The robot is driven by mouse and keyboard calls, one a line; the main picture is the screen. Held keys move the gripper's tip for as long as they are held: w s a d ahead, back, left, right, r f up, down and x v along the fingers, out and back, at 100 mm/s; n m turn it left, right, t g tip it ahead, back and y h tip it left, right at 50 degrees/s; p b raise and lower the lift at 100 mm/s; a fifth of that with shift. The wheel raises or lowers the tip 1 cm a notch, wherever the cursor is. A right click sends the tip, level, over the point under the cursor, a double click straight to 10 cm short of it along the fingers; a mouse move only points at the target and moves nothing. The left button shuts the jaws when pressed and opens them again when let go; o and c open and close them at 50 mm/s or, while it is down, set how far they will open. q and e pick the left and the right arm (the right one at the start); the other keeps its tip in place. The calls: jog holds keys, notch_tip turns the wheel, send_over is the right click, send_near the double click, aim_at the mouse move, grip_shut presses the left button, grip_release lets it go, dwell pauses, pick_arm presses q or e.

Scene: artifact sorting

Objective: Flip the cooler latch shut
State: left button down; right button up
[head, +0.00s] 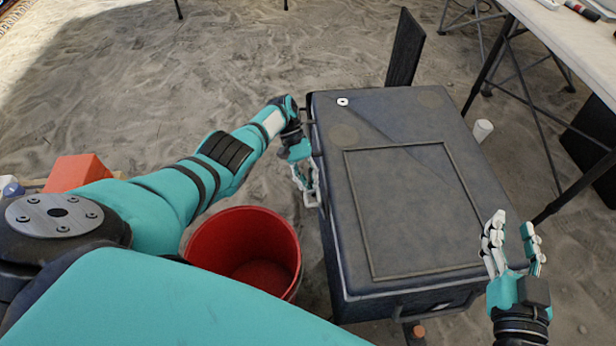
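The cooler (405,115) is a dark blue-grey box in the middle of the head view. Its lid lies flat and looks closed, with a raised rectangular frame on top. My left gripper (310,198) points down beside the cooler's left side, close against it. I cannot tell whether it touches, and its fingertips are too small to read. No latch can be made out clearly; the left side is mostly hidden by the steep view and my gripper. My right gripper (512,222) is open and empty, fingers up, off the cooler's right front corner.
A red bucket (243,225) stands on the sand left of the cooler, under my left arm. A table (580,45) with dark legs is at the upper right. A white cup (482,131) is right of the cooler, and a dark upright panel (405,48) stands behind it.

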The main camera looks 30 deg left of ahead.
pick_arm(q)
jog(key=shift+r+p, duration=0.6)
jog(key=shift+r, duration=0.15)
pick_arm(e)
jog(key=f+g, duration=0.1)
jog(key=s+f+g, duration=0.1)
jog(key=f, duration=0.1)
jog(key=d+f+g+h, duration=0.1)
jog(key=f, duration=0.1)
jog(key=shift+s+f, duration=0.15)
jog(key=shift+s, duration=0.15)
pick_arm(q)
jog(key=shift+s+f, duration=0.1)
jog(key=shift+s, duration=0.05)
pick_arm(e)
jog(key=shift+d, duration=0.1)
pick_arm(q)
notch_tip(320, 180, up, 10)
jog(key=shift+w+a, duration=0.2)
jog(key=shift+w, duration=0.15)
pick_arm(e)
jog(key=shift+s, duration=0.1)
